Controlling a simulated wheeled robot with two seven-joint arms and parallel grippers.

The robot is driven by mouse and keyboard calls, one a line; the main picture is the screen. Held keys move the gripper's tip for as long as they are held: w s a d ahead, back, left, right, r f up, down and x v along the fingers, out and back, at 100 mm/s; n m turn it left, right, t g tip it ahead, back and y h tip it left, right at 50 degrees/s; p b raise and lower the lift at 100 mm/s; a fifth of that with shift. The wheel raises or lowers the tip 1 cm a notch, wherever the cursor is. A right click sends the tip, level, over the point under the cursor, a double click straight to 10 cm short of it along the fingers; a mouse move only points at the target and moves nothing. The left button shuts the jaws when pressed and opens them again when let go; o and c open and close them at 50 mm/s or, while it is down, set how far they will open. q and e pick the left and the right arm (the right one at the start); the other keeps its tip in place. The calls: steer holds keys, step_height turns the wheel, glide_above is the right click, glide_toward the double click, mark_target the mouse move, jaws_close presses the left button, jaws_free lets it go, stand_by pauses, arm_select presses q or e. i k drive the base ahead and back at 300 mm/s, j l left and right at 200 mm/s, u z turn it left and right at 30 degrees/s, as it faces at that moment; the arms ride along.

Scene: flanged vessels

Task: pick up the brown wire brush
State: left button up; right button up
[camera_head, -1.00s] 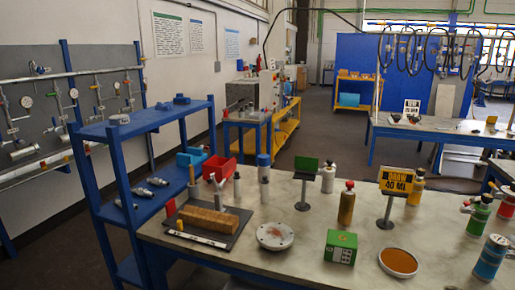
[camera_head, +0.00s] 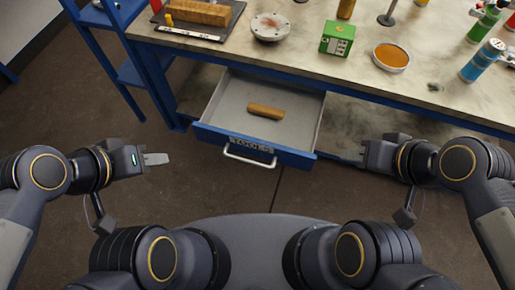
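A brown, elongated block-like thing (camera_head: 266,111), which looks like the wire brush, lies in an open drawer under the bench; its bristles cannot be made out. The drawer (camera_head: 232,97) is grey inside with a blue front and a light handle. My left gripper (camera_head: 156,159) is left of the drawer, apart from it, above the floor. My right gripper (camera_head: 350,157) is right of the drawer front, with its fingers barely showing. Neither gripper is at the brush, and nothing shows held. Whether their fingers are apart cannot be told.
The bench top (camera_head: 330,75) above the drawer carries a flange disc (camera_head: 271,26), a green box (camera_head: 337,38), a dish of orange material (camera_head: 391,57) and several bottles. A blue shelf (camera_head: 133,72) stands at the left. The floor before the drawer is clear.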

mark_target(271, 112)
steer(key=i+l, duration=0.15)
steer(key=l, duration=0.15)
steer(key=i+l, duration=0.1)
steer(key=l, duration=0.25)
steer(key=i+l, duration=0.15)
steer(key=l, duration=0.15)
steer(key=i+l, duration=0.1)
steer(key=l, duration=0.2)
steer(key=l+u, duration=0.15)
steer(key=u, duration=0.3)
steer(key=i+l+u, duration=0.1)
steer(key=u, duration=0.35)
steer(key=l+u, duration=0.4)
steer(key=u, duration=1.3)
steer(key=k, duration=0.05)
